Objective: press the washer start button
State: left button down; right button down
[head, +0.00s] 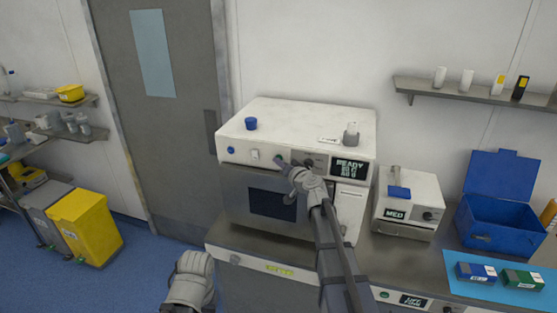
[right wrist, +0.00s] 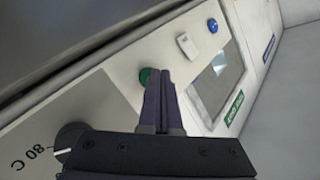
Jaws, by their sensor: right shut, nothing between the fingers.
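The white washer (head: 300,118) stands on the counter with a display that reads READY (head: 348,168). Its front panel also shows in the right wrist view (right wrist: 112,72). A green round button (right wrist: 145,76) sits on that panel, partly covered by my fingers. My right gripper (head: 279,160) is shut and empty, its tips at the panel between the white switch (head: 255,154) and the dark knob (head: 308,162). In the right wrist view the fingertips (right wrist: 158,70) overlap the green button's edge. I cannot tell whether they touch it. My left gripper's fingers do not show.
A blue button (right wrist: 212,25) and the white switch lie farther along the panel. A knob marked 80 C (right wrist: 70,138) is close to my gripper. A small MED unit (head: 408,200) and an open blue box (head: 500,222) stand right of the washer.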

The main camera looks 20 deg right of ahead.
jog(key=shift+w+d, duration=0.1)
jog(key=shift+w, duration=0.1)
jog(key=shift+s, duration=0.1)
dwell(0.4)
jog(key=shift+s+a, duration=0.45)
jog(key=shift+s, duration=0.15)
jog(key=s+a, duration=0.2)
jog(key=s, duration=0.2)
jog(key=shift+s+a, duration=0.1)
jog(key=shift+a, duration=0.3)
dwell(0.5)
